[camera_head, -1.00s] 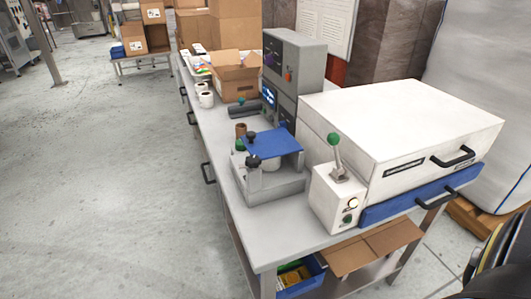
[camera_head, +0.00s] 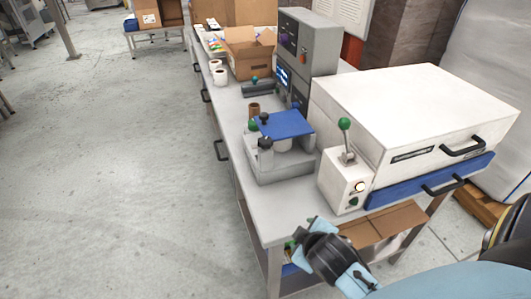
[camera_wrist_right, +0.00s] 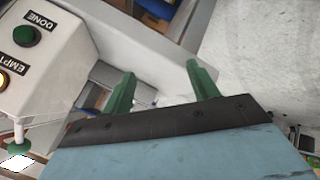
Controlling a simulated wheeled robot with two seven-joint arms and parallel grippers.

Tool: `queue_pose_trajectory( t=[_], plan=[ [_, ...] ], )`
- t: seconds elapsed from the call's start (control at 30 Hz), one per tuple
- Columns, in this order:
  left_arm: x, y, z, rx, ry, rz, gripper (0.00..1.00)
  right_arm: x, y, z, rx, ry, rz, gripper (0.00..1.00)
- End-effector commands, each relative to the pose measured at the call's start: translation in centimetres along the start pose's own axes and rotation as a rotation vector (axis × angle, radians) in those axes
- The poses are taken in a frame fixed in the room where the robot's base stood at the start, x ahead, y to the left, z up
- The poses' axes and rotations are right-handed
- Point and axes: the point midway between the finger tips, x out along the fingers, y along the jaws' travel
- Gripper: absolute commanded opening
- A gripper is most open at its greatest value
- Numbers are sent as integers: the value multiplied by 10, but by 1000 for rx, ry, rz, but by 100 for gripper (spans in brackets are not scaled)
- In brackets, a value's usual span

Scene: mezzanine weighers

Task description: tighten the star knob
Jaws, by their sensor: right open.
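A small grey fixture with a blue top plate (camera_head: 284,124) stands on the bench. It carries a black knob (camera_head: 265,143) at its front, another dark knob (camera_head: 264,117) behind it and a green knob (camera_head: 253,125) at its left. Which of these is the star knob I cannot tell for sure. My right gripper (camera_head: 293,243) is low in front of the bench's near end, apart from the fixture. In the right wrist view its green fingers (camera_wrist_right: 163,86) are spread with nothing between them. My left gripper is not in view.
A white control box (camera_head: 346,180) with a green-balled lever and buttons stands right of the fixture, beside a large white machine (camera_head: 420,105). Brown cardboard (camera_head: 385,225) lies on the shelf below. An open carton (camera_head: 250,55) and white cups stand farther back. The left floor is clear.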

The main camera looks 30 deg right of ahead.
Motion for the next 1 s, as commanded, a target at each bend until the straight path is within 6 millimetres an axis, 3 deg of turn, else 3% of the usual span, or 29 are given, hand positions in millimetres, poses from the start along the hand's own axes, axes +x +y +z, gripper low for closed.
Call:
queue_pose_trajectory(
  t=[0.03,0.2,0.37,0.5,0.63,0.8,1.0],
  plan=[
    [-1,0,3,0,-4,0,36,2,23,-10,-68,43,84,59],
    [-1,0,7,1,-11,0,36,6,85,-42,-337,156,350,59],
    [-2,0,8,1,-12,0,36,3,136,-79,-693,235,633,59],
    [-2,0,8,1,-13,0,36,-3,167,-117,-1147,274,913,59],
    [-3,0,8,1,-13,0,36,-1,171,-143,-1598,281,1113,59],
    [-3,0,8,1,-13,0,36,13,159,-154,-2052,290,1239,59],
    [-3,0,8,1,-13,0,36,25,150,-152,-2291,307,1274,59]
  ],
)
